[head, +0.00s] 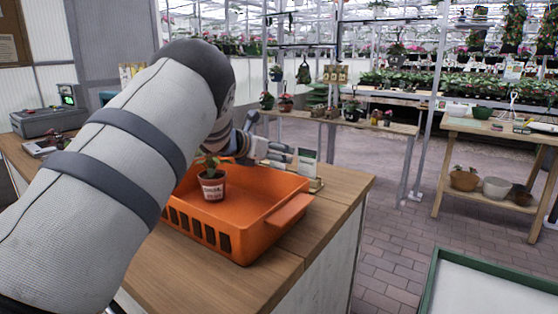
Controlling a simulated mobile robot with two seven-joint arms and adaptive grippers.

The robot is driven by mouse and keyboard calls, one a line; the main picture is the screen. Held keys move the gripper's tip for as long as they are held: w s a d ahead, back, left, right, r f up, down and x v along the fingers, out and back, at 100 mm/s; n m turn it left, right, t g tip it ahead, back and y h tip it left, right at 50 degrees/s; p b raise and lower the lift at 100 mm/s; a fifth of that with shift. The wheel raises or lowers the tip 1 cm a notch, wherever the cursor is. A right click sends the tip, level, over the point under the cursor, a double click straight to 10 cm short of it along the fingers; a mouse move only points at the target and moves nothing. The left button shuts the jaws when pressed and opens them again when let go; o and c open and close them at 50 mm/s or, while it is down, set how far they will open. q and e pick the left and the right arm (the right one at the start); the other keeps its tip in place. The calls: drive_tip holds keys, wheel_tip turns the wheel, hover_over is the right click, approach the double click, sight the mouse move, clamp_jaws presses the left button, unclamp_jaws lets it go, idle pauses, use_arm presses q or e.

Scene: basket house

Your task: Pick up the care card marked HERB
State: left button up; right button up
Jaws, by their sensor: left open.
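Small upright cards (308,160) stand in a low wooden holder (316,184) on the wooden counter, just behind the orange crate. Their lettering is too small to read, so I cannot tell which is marked HERB. My left gripper (286,153) is open, reaching over the crate's far side from the left. Its fingertips point right towards the cards and lie close to them in the picture. I cannot tell whether they touch. My left arm hides part of the crate and counter. My right gripper is not in view.
The orange crate (260,218) holds a small potted plant (211,184) below my left forearm. A grey register-like device (48,120) stands at the left. A green-rimmed tray (434,270) is at the lower right. Brick floor (395,240) lies open beyond the counter.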

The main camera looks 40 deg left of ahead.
use_arm(q)
drive_tip(key=shift+r, duration=0.15)
drive_tip(key=c, duration=0.8)
drive_tip(key=shift+r, duration=0.1)
